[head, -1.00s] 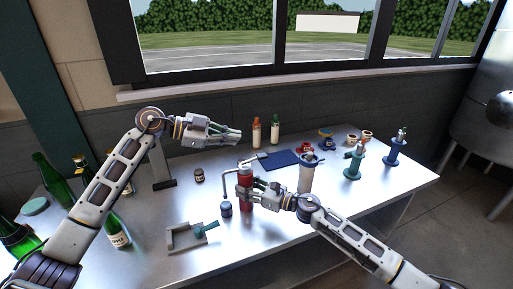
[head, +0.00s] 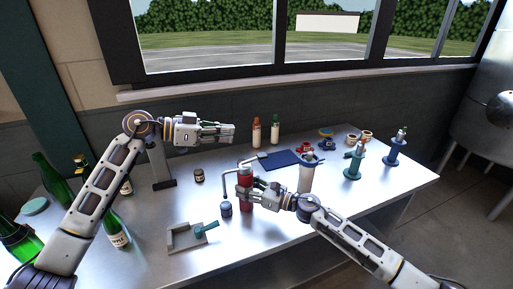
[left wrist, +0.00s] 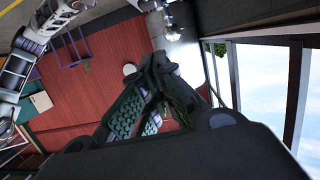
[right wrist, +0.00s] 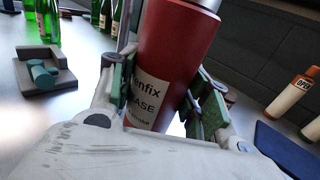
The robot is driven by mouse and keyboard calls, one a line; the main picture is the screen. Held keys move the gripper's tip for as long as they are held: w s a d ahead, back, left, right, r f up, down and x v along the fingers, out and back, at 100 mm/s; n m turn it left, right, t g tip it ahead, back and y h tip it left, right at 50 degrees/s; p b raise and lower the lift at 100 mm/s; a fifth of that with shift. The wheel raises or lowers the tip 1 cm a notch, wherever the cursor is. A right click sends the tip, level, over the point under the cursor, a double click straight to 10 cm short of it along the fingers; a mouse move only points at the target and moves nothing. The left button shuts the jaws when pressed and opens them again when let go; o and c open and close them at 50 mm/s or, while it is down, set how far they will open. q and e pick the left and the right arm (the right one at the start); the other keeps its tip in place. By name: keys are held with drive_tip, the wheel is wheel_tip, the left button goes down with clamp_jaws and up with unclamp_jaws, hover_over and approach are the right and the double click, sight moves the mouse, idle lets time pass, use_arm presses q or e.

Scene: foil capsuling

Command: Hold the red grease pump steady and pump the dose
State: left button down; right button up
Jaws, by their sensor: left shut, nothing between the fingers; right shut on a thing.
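The red grease pump (head: 245,196) stands upright on the metal table, its bent grey spout reaching left over a small dark jar (head: 226,209). My right gripper (head: 249,196) is shut around the pump's red body from the right. In the right wrist view the red body (right wrist: 172,62), with a pale label, sits between both fingers. My left gripper (head: 230,133) is shut and empty, raised above the back left of the table, away from the pump. In the left wrist view its fingertips (left wrist: 160,62) meet with nothing between them.
A grey holder (head: 184,238) with a teal piece lies at the front. Green bottles (head: 116,230) stand at left. A white cylinder (head: 306,176) is right of the pump, a blue mat (head: 283,158) behind. Orange and white bottles (head: 256,131) stand at the back.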

use_arm(q)
drive_tip(key=shift+d, duration=0.2)
hover_over(257, 157)
drive_tip(key=shift+a+f, duration=0.2)
drive_tip(key=shift+f, duration=0.95)
drive_tip(key=shift+d+f, duration=0.15)
drive_tip(key=shift+f, duration=1.95)
